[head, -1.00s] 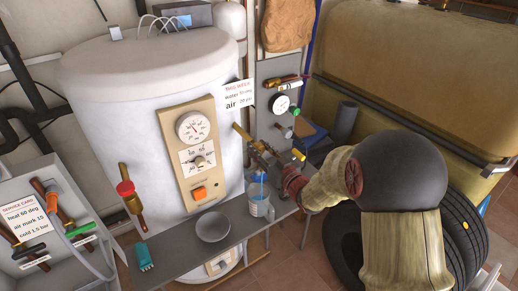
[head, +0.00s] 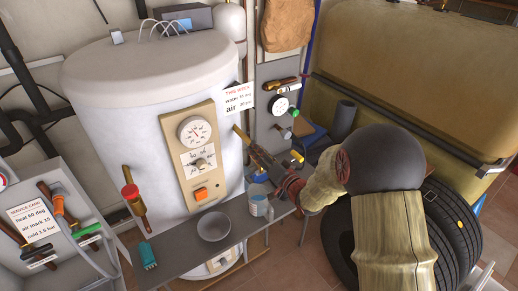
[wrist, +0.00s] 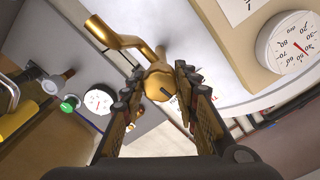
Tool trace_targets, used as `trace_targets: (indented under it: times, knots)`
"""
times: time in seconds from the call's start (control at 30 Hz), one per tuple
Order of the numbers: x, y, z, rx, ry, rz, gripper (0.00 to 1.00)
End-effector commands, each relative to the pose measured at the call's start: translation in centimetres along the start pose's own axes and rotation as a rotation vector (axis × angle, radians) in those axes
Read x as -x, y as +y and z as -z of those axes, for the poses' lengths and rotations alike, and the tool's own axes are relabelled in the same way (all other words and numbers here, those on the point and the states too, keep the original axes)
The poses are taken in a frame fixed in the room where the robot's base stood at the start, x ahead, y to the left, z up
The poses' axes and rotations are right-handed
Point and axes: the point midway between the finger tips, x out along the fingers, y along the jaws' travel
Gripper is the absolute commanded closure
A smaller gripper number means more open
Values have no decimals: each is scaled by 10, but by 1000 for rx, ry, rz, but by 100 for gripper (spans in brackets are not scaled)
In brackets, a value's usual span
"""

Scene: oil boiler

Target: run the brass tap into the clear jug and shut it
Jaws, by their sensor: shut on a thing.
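The brass tap (head: 238,131) sticks out from the right side of the white boiler. In the wrist view its curved brass body (wrist: 122,41) and rounded end (wrist: 157,86) show close up. My gripper (wrist: 158,80) has its two fingers on either side of that rounded end, shut on it. In the head view my gripper (head: 257,157) reaches the tap from the right.
A grey bowl (head: 214,226) and a teal brush-like object (head: 148,256) are on the shelf (head: 190,262). A red-topped brass valve (head: 131,192) is at the boiler's left. Gauges and valves sit on a grey panel (head: 268,75) behind my gripper. Tyres (head: 455,225) stand at the right.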

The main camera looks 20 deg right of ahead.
Motion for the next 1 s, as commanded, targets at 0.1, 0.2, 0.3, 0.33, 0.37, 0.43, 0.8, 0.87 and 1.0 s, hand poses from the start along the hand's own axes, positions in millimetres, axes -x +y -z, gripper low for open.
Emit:
trace_targets:
  times: [0.1, 0.2, 0.3, 0.33, 0.37, 0.43, 0.8, 0.87, 1.0]
  knots:
    - [0, 0, 1, -55, 1, -1, 95]
    - [0, 0, 1, -89, 1, -1, 95]
    - [0, 0, 1, -112, 1, -1, 95]
    - [0, 1, 1, -117, 1, -1, 95]
    - [0, 1, 1, -120, 1, -1, 95]
    - [0, 1, 0, -126, 1, -1, 95]
    - [0, 1, 0, -130, 1, -1, 95]
    - [0, 1, 0, -130, 1, -1, 67]
    - [0, 1, 0, -130, 1, -1, 59]
